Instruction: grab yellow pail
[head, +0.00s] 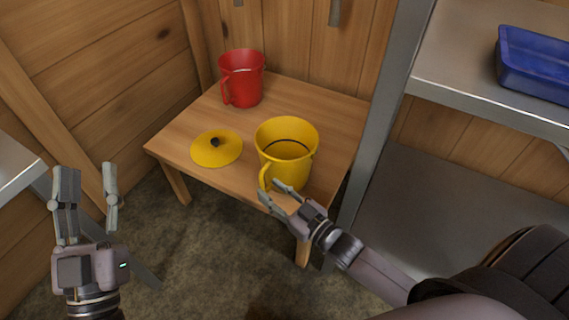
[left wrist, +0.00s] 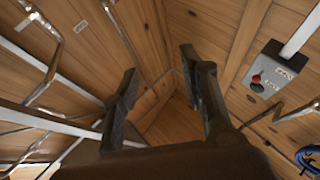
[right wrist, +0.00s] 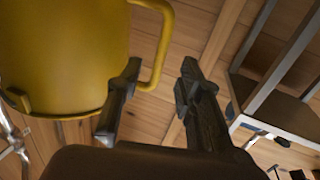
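The yellow pail (head: 296,168) stands upright and open on a small wooden table, near its front right edge. Its handle (head: 265,176) faces my right gripper. My right gripper (head: 271,189) is open at the handle. In the right wrist view the pail (right wrist: 65,55) fills the left side, and the handle (right wrist: 165,45) lies in line with the gap between the parted fingers (right wrist: 160,75). I cannot tell whether a finger touches it. My left gripper (head: 87,182) is open and empty, pointing up, well left of the table.
The table (head: 308,98) also carries a red pail (head: 243,82) at the back and a yellow lid (head: 205,157) with a dark knob at the left. A metal shelf post (head: 376,130) stands close on the right. A blue tray (head: 535,68) sits on the upper shelf.

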